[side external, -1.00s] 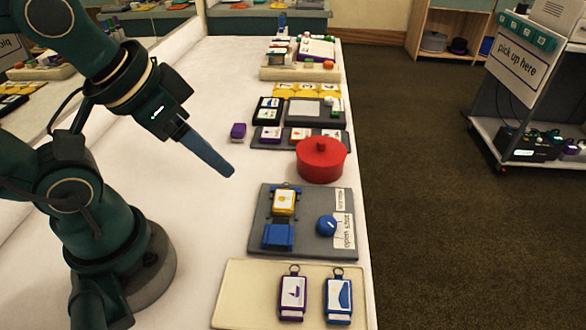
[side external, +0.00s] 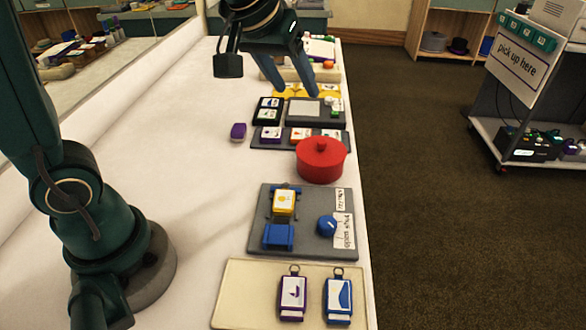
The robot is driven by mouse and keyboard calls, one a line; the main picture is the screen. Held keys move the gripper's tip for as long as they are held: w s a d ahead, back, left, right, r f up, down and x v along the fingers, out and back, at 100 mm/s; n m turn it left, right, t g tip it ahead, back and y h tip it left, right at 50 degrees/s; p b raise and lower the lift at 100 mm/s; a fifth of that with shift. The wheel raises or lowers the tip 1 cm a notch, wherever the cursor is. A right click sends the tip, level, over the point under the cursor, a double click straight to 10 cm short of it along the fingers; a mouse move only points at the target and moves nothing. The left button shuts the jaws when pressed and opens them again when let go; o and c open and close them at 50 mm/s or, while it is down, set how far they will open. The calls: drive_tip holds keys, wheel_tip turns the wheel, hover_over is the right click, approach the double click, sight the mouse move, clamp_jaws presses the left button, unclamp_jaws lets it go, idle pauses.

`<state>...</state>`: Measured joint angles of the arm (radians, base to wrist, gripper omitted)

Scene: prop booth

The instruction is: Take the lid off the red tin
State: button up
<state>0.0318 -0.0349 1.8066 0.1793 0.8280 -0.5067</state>
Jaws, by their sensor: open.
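The red tin (side external: 321,168) stands on the white table near its right edge. Its red lid (side external: 318,150), with a small round red knob (side external: 321,145) in the middle, sits on top of it. My gripper (side external: 298,88) is above and beyond the tin in the picture, with its two blue fingers pointing down and spread apart. It is open and empty, and it does not touch the tin.
A grey board (side external: 268,205) with a yellow block and a blue knob lies in front of the tin. A cream tray (side external: 245,285) with two tags is nearer. Dark trays (side external: 259,138) with cards lie behind the tin.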

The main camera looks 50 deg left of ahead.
drive_tip(key=g, duration=0.1)
approach(322, 141)
drive_tip(key=w+f+g, duration=0.1)
drive_tip(key=w+f, duration=0.1)
drive_tip(key=shift+w+a+f, duration=0.1)
drive_tip(key=shift+f, duration=0.3)
drive_tip(key=shift+x, duration=2.55)
clamp_jaws()
